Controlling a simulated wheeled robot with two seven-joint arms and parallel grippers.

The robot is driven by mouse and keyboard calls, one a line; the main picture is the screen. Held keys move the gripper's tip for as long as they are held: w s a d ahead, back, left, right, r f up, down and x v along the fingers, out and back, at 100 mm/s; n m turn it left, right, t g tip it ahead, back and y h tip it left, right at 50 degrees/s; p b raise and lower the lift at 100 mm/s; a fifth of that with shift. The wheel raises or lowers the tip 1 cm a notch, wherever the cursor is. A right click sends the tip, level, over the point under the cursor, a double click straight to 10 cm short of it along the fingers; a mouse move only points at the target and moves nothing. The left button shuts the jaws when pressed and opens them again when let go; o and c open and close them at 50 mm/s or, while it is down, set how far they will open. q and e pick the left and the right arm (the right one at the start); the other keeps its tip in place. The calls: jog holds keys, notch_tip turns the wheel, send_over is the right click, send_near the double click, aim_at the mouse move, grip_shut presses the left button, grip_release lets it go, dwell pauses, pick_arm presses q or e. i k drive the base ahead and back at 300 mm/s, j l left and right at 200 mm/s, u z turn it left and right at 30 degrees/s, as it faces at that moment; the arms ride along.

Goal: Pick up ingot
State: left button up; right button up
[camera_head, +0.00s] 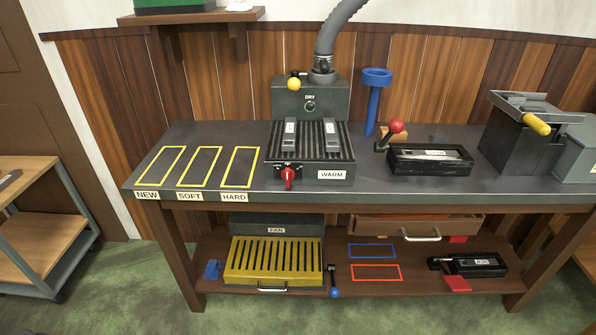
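Two small grey metal blocks, which look like ingots, rest on the ribbed top of the machine labelled WARM (332,174). The left block (290,134) and the right block (332,134) lie side by side, apart from each other. A dark grey bar (9,179) lies on the cart top at the left edge; I cannot tell whether it is an ingot. Neither of my grippers is in view.
The bench top (375,188) has empty yellow outlines marked NEW, SOFT and HARD (237,167). A black open box (430,159) with a red-knobbed lever stands right of the machine, with a blue funnel stand (374,100) behind. A vent hose (330,40) rises above the machine.

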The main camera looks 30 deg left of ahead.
aim_at(288, 143)
jog(key=i+j+u, duration=0.35)
jog(key=i+u, duration=0.15)
jog(key=u, duration=0.2)
jog(key=i+j+u, duration=0.15)
jog(key=i+u, duration=0.15)
